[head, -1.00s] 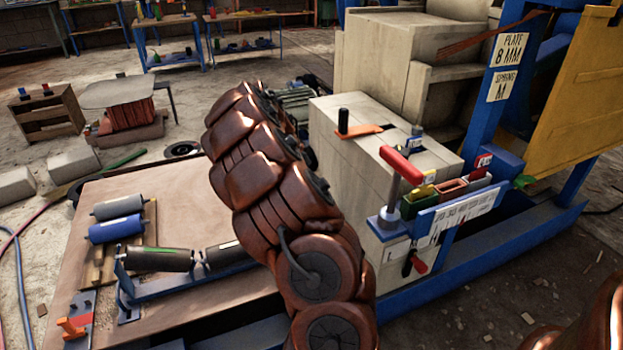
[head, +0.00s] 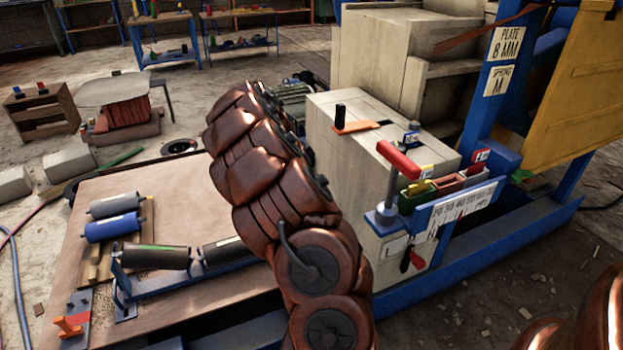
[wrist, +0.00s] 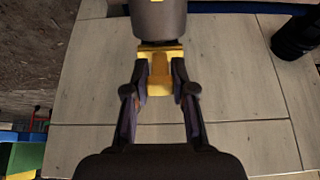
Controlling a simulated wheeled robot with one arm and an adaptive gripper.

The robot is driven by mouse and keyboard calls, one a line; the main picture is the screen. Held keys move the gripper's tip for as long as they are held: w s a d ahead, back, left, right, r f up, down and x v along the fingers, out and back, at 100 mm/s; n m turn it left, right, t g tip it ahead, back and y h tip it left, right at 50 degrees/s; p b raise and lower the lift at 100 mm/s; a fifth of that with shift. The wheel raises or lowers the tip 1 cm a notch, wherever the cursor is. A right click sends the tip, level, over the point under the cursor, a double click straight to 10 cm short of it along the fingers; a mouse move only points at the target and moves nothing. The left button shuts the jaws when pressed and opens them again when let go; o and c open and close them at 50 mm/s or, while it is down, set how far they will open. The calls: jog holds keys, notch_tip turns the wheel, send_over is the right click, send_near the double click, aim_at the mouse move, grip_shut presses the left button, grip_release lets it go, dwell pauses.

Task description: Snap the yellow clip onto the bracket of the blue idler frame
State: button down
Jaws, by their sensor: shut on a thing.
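The yellow clip (wrist: 159,78) is between the two fingers of my gripper (wrist: 160,98) in the wrist view, with its wider edge away from the palm. A dark grey cylinder (wrist: 160,20) is just beyond the clip; I cannot tell whether they touch. The blue idler frame (head: 185,287) lies on the brown board in the head view, with dark rollers (head: 155,257) along it. My arm covers its right end. My gripper and the clip are hidden in the head view. I cannot make out the bracket clearly.
A pale block (head: 350,160) stands right of my arm, with a red-handled tool (head: 398,160) and small bins (head: 415,198) at its edge. Grey and blue rollers (head: 113,228) lie on the board (head: 75,262). An orange clamp (head: 68,326) is at its front left.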

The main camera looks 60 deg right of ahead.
jog(key=shift+d+f, duration=0.1)
jog(key=shift+f, duration=0.05)
jog(key=c, duration=0.9)
grip_release()
jog(key=shift+s, duration=0.1)
jog(key=v, duration=1.2)
